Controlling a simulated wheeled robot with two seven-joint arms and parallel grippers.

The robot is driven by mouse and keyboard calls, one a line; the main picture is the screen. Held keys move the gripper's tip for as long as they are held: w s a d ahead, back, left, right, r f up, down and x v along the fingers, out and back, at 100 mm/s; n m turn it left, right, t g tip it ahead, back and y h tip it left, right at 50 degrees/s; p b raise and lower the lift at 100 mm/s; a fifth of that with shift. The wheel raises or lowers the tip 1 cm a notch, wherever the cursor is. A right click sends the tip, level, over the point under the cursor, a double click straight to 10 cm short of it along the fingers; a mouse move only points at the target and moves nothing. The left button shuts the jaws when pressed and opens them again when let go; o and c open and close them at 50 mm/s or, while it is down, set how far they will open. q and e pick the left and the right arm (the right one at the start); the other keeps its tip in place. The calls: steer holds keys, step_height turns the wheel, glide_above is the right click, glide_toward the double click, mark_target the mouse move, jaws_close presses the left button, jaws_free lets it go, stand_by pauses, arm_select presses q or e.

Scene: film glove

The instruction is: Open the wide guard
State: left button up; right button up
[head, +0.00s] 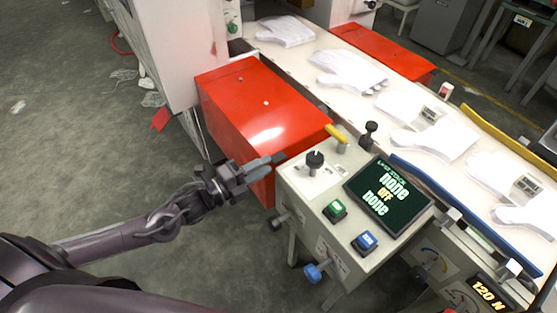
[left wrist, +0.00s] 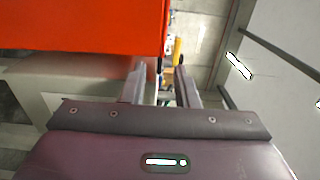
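A large red box-shaped guard (head: 265,105) sits over the near end of the pale conveyor, its top and sides closed. It also fills the upper left of the left wrist view (left wrist: 80,25). A second red cover (head: 385,52) lies farther back across the conveyor; I cannot tell from labels which one is the wide guard. My left gripper (head: 268,164) is at the near guard's lower front edge, beside the control panel. Its two fingers (left wrist: 160,85) stand apart with nothing between them. I cannot tell whether it touches the guard. My right gripper is out of view.
A yellow handle (head: 337,134) stands near the guard's corner. White gloves (head: 347,72) lie on the conveyor. Floor at left is mostly free.

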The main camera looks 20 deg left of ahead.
mark_target(279, 157)
arm_select(q)
steer(key=shift+x, duration=2.75)
jaws_close()
